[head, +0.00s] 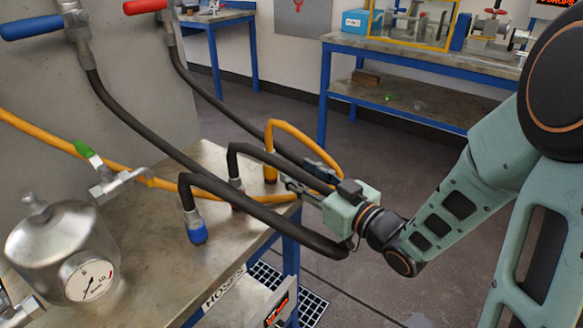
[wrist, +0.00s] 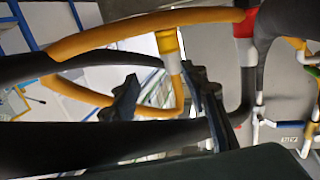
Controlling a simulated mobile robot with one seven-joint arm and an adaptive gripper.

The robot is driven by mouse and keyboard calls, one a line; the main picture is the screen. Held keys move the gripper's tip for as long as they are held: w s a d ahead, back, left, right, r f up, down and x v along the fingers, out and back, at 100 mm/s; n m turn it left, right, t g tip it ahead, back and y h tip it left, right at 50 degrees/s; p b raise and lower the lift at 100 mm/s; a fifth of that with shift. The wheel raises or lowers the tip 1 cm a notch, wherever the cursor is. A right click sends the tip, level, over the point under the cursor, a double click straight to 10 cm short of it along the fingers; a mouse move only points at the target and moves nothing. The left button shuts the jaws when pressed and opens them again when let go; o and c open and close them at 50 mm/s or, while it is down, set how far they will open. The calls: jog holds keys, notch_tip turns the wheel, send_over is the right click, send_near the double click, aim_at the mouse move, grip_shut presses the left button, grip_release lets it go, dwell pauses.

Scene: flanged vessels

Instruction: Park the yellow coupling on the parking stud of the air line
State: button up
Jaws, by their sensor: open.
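The yellow coupling (head: 270,173) stands upright near the table's far right edge, at the end of a looped yellow hose (head: 292,131). My gripper (head: 290,185) is open beside it, on its right. In the wrist view the yellow coupling (wrist: 167,42) with a pale end shows beyond the two open fingers (wrist: 165,98), roughly in line with the gap. Yellow hose also passes near and behind the fingers. I cannot tell whether a finger touches the coupling or hose. No parking stud can be made out clearly; hoses and my gripper cover part of that area.
A red coupling (head: 238,188) and a blue coupling (head: 197,232) stand on the table to the left, on black hoses. A black hose (head: 290,226) crosses close to my gripper. A gauge vessel (head: 68,250) and a green-handled valve (head: 110,180) stand further left.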

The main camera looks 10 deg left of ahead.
aim_at(273, 159)
jog(key=shift+y, duration=0.5)
jog(key=x, duration=0.3)
jog(key=b+x, duration=0.1)
jog(key=x, duration=0.2)
jog(key=s+a+x, duration=0.1)
jog(key=x, duration=0.2)
jog(key=shift+a+r+b, duration=0.2)
jog(key=shift+b, duration=0.2)
grip_shut()
